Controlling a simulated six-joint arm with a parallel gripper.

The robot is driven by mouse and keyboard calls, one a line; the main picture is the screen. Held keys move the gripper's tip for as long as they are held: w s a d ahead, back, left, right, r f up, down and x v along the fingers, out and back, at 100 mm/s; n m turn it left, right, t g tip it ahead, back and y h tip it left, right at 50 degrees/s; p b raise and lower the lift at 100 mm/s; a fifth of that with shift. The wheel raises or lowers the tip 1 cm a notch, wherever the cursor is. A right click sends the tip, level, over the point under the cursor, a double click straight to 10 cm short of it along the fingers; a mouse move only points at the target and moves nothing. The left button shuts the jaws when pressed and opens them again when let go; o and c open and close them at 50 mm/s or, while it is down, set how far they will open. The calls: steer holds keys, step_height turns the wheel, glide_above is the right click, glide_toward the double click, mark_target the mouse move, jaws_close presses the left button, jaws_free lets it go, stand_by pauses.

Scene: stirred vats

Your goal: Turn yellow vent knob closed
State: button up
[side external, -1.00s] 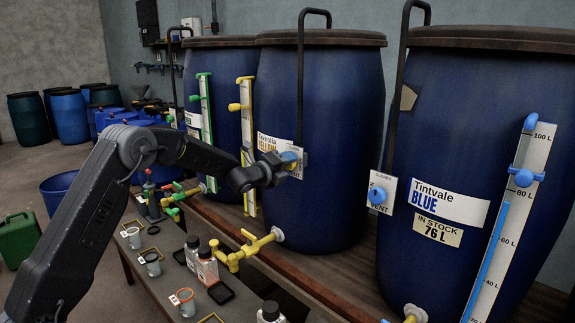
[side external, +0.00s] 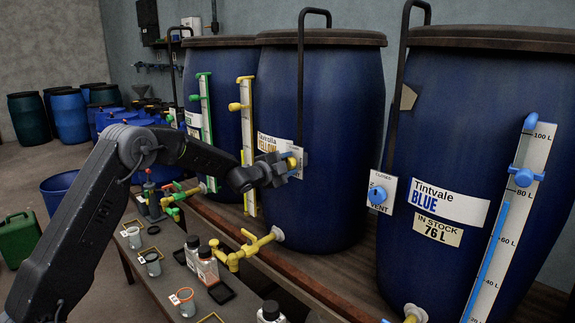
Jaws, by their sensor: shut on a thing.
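The yellow vent knob (side external: 291,163) is on a small white plate (side external: 300,154) on the front of the middle blue vat (side external: 335,130), beside its yellow label (side external: 271,147). My gripper (side external: 287,165) is at the plate, shut on the knob. The jaws cover most of the knob, so I cannot read which way it points.
The right vat (side external: 455,110) has a blue vent knob (side external: 377,194) and a level gauge (side external: 510,215). Yellow (side external: 246,250) and green (side external: 180,196) taps stick out below. Bottles (side external: 208,266) and cups stand on the low bench (side external: 160,290). Black vertical pipes run close to the plates.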

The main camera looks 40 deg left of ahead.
steer(key=shift+n, duration=0.4)
steer(key=o, duration=0.9)
steer(key=s, duration=1.4)
